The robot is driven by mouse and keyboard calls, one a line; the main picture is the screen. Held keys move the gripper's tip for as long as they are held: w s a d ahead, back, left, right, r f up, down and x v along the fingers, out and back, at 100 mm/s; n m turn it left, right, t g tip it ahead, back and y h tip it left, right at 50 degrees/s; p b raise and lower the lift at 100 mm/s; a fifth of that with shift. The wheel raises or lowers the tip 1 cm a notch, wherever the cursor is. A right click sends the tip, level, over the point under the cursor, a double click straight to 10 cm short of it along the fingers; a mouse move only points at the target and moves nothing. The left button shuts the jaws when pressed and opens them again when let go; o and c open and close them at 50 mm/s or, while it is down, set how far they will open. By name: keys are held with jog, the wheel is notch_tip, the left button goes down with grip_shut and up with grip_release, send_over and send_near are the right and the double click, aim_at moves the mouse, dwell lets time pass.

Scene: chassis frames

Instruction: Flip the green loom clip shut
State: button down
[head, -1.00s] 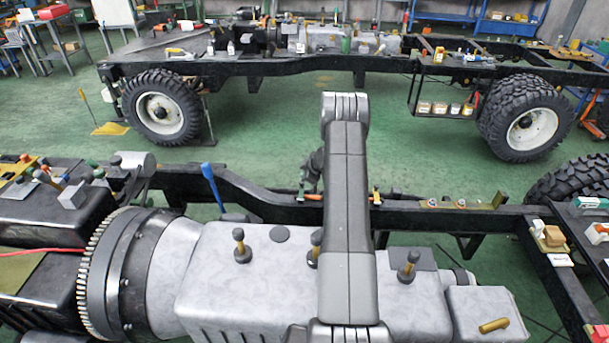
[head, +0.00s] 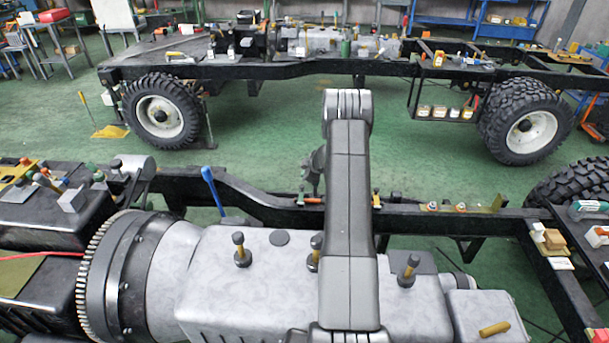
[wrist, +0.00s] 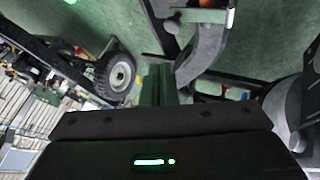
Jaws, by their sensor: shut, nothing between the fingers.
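On the dark chassis rail, a small green upright piece (head: 300,198), likely the loom clip, stands just left of my arm in the head view. It is too small there to tell whether its flap is open or shut. My gripper (wrist: 160,85) shows in the wrist view as narrow dark-green fingers, closed together with nothing between them.
A blue-handled tool (head: 212,190) leans at the rail, left of the clip. The pale gearbox housing (head: 270,265) with upright knobs lies in front. Green floor is open behind the rail.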

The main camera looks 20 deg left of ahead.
jog(key=b+v, duration=0.1)
jog(key=v, duration=1.2)
jog(key=p+x, duration=0.1)
jog(key=x, duration=1.2)
jog(key=shift+w+a+f, duration=0.15)
jog(key=shift+a+f, duration=0.05)
